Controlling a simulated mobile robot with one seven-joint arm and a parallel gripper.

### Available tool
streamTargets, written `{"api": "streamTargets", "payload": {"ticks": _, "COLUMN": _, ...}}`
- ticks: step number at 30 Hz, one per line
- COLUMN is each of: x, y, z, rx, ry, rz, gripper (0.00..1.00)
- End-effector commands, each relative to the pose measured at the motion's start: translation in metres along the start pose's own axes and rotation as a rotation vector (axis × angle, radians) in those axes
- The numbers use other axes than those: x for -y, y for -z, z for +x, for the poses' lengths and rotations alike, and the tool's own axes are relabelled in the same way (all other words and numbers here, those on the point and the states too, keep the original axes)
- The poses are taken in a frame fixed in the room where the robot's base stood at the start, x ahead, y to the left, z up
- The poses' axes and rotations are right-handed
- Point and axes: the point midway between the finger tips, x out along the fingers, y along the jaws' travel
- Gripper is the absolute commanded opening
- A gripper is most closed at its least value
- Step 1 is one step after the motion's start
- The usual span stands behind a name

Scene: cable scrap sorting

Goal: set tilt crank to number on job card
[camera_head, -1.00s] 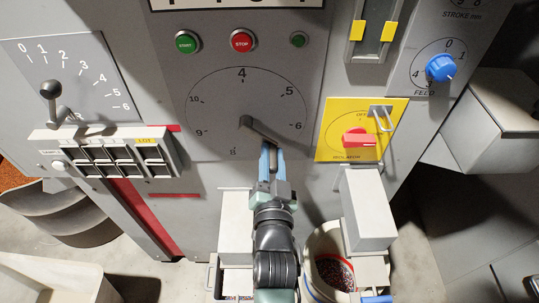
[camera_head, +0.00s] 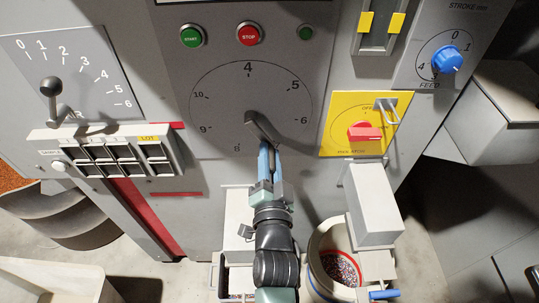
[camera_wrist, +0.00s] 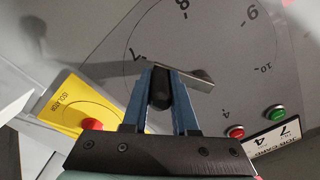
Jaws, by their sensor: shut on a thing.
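The tilt crank (camera_head: 258,125) is a dark grey arm at the middle of a round dial (camera_head: 215,110) marked 4 to 10. It points down and right, between 6 and 8. In the wrist view the crank arm (camera_wrist: 195,80) ends in a dark handle (camera_wrist: 160,88) near the 7 mark. My gripper (camera_head: 269,150) comes from below, and its blue fingers (camera_wrist: 162,95) are shut on that handle. The job card (camera_wrist: 278,140) shows at the right edge of the wrist view, cut off, with a 7 and a 4 readable.
A yellow isolator plate (camera_head: 340,110) with a red knob (camera_head: 364,132) and a hasp (camera_head: 388,110) is close right of the dial. Green and red buttons (camera_head: 248,34) sit above. A grey box (camera_head: 372,203) and a bucket (camera_head: 322,245) stand at lower right.

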Motion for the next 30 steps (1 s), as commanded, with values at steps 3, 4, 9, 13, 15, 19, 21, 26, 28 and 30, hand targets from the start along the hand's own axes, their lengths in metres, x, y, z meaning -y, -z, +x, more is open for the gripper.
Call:
{"api": "streamTargets", "payload": {"ticks": 3, "x": 0.0, "y": -0.001, "z": 0.0, "rx": 0.003, "ry": -0.001, "rz": 0.001, "gripper": 0.0}}
{"api": "streamTargets", "payload": {"ticks": 4, "x": 0.0, "y": -0.001, "z": 0.0, "rx": 0.003, "ry": -0.001, "rz": 0.001, "gripper": 0.32}}
{"api": "streamTargets", "payload": {"ticks": 9, "x": 0.0, "y": -0.001, "z": 0.0, "rx": 0.002, "ry": 0.0, "rz": 0.0, "gripper": 0.57}}
{"api": "streamTargets", "payload": {"ticks": 13, "x": 0.0, "y": -0.001, "z": 0.0, "rx": 0.002, "ry": 0.0, "rz": 0.0, "gripper": 0.57}}
{"api": "streamTargets", "payload": {"ticks": 15, "x": 0.0, "y": 0.0, "z": 0.0, "rx": 0.001, "ry": 0.0, "rz": 0.0, "gripper": 0.57}}
{"api": "streamTargets", "payload": {"ticks": 19, "x": 0.0, "y": -0.001, "z": -0.003, "rx": 0.001, "ry": -0.001, "rz": -0.001, "gripper": 0.57}}
{"api": "streamTargets", "payload": {"ticks": 21, "x": -0.001, "y": -0.001, "z": -0.009, "rx": 0.002, "ry": -0.001, "rz": -0.001, "gripper": 0.57}}
{"api": "streamTargets", "payload": {"ticks": 26, "x": -0.001, "y": -0.001, "z": -0.033, "rx": 0.003, "ry": -0.002, "rz": -0.001, "gripper": 0.57}}
{"api": "streamTargets", "payload": {"ticks": 28, "x": -0.002, "y": -0.002, "z": -0.046, "rx": 0.003, "ry": -0.002, "rz": -0.001, "gripper": 0.57}}
{"api": "streamTargets", "payload": {"ticks": 30, "x": -0.002, "y": -0.002, "z": -0.06, "rx": 0.004, "ry": -0.003, "rz": -0.001, "gripper": 0.57}}
